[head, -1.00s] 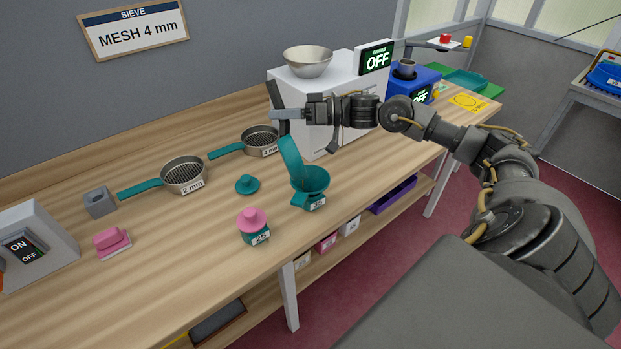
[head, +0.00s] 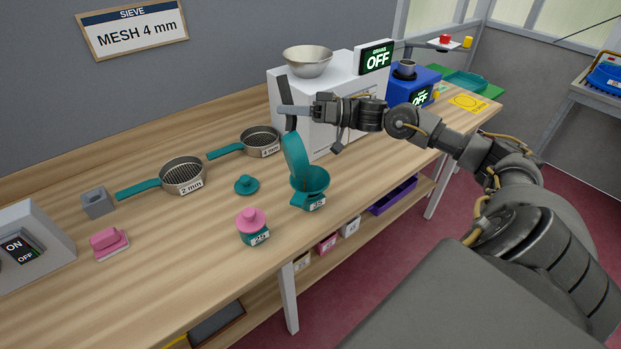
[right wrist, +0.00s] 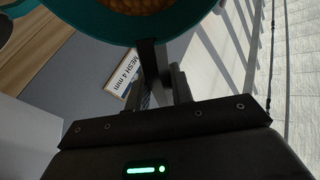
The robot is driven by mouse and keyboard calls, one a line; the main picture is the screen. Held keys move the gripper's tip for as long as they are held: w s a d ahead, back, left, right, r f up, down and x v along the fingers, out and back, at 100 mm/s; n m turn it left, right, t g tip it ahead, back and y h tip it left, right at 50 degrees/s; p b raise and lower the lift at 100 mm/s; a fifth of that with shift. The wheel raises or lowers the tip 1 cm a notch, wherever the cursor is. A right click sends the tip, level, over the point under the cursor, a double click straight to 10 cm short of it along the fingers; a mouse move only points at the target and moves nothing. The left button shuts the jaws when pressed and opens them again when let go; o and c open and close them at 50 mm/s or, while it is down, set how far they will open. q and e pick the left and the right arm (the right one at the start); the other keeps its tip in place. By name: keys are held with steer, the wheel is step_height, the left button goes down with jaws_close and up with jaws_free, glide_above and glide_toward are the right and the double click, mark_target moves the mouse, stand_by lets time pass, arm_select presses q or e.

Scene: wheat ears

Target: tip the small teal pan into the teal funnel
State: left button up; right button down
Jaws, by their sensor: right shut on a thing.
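The small teal pan (head: 295,155) is tilted steeply, nearly on edge, with its dark handle up. My right gripper (head: 291,111) is shut on that handle, above the pan. The pan's lower edge is at the mouth of the teal funnel (head: 318,180); I cannot tell whether they touch. The funnel stands upright on a small labelled teal base near the table's front edge. In the right wrist view the pan (right wrist: 95,22) fills the top, with brown grains showing inside it. My right gripper's fingers (right wrist: 160,85) show below it. My left gripper is out of view.
A white machine (head: 330,115) with a metal bowl (head: 307,61) stands behind my gripper. A teal lid (head: 246,185) and a pink-topped jar (head: 252,225) are left of the funnel.

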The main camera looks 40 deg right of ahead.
steer(key=shift+s+d+m+t+y+b, duration=0.2)
steer(key=shift+d+t+y, duration=0.1)
steer(key=shift+d, duration=0.25)
steer(key=shift+s+d+m+t+y+b, duration=0.1)
steer(key=shift+s+d+t+y, duration=0.15)
steer(key=shift+d, duration=0.3)
stand_by(0.3)
steer(key=shift+s+d+f+m+t+y, duration=0.1)
steer(key=shift+s+d+m+t+y, duration=0.1)
steer(key=shift+d+m+t+y, duration=0.3)
steer(key=shift+s+d+f+m+t+y, duration=0.15)
steer(key=shift+d+t, duration=0.1)
steer(key=shift+d, duration=0.45)
steer(key=shift+s+d+f+m+t+y, duration=0.1)
steer(key=shift+s+d+m+t+y, duration=0.1)
steer(key=shift+d+t, duration=0.3)
stand_by(0.6)
steer(key=a+g, duration=0.1)
steer(key=w+a+n+g+h, duration=0.1)
steer(key=a, duration=0.1)
steer(key=a+r+n+g+h, duration=0.1)
steer(key=shift+w+a+r, duration=0.1)
steer(key=shift+w+a, duration=0.2)
steer(key=shift+a, duration=0.05)
steer(key=shift+a+f+h, duration=0.2)
steer(key=shift+h, duration=0.1)
steer(key=shift+w+g, duration=0.1)
steer(key=shift+g, duration=0.2)
steer(key=shift+p, duration=0.3)
